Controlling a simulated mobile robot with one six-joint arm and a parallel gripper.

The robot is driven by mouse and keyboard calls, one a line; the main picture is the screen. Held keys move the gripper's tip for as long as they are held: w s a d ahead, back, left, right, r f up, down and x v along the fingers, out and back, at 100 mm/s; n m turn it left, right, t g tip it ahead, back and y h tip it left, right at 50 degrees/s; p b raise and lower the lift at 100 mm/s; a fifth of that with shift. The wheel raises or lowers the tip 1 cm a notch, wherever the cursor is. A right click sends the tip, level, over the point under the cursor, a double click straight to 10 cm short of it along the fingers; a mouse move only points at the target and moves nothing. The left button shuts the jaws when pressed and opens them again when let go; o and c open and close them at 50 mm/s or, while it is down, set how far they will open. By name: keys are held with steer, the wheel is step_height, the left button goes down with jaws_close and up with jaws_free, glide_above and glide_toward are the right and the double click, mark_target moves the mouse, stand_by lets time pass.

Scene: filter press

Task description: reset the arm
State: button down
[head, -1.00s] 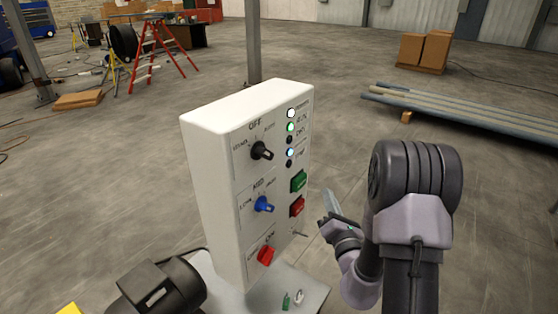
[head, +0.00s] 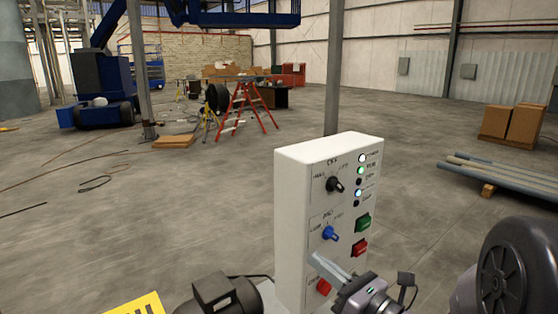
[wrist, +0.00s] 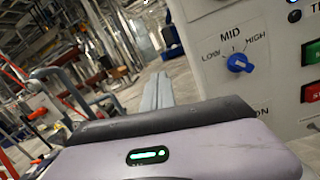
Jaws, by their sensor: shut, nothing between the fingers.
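My gripper (head: 318,262) is shut and empty. In the head view its fingers overlap the lower front of the white control box (head: 296,190), between the blue and red knobs; I cannot tell whether they touch it. In the wrist view the closed fingers (wrist: 158,92) point ahead, left of the box. The box carries a black knob (head: 335,184), a blue knob (head: 330,233) and a red knob (head: 323,287). A green button (head: 363,223) and a red button (head: 360,248) sit to their right. Several small lights run above the buttons, some lit.
A dark motor (head: 225,298) and a yellow sign (head: 140,304) are left of the box's foot. Pipes (head: 505,172) and cardboard boxes (head: 512,123) lie to the right. A red ladder (head: 243,108) stands farther back. The floor left of the box is open.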

steer(key=s+a+f+n+g+y+b, duration=0.1)
steer(key=s+a+n+g+y+b, duration=0.1)
steer(key=s+a+n+g, duration=0.8)
steer(key=s+f+n+g+h+b, duration=0.1)
steer(key=s+f+n+g+h, duration=0.2)
steer(key=s+n, duration=0.55)
steer(key=s+d+f+n+t+h+b, duration=0.1)
steer(key=s+d+n+t+h, duration=0.1)
steer(key=s+d+n+h, duration=0.1)
steer(key=s+d+f+n+t+h, duration=0.2)
steer(key=s+d+n+h, duration=0.1)
steer(key=d+h, duration=0.3)
steer(key=shift+d+f+n+b, duration=0.35)
steer(key=shift+d+n, duration=0.3)
steer(key=shift+d, duration=0.55)
steer(key=shift+a+r, duration=0.1)
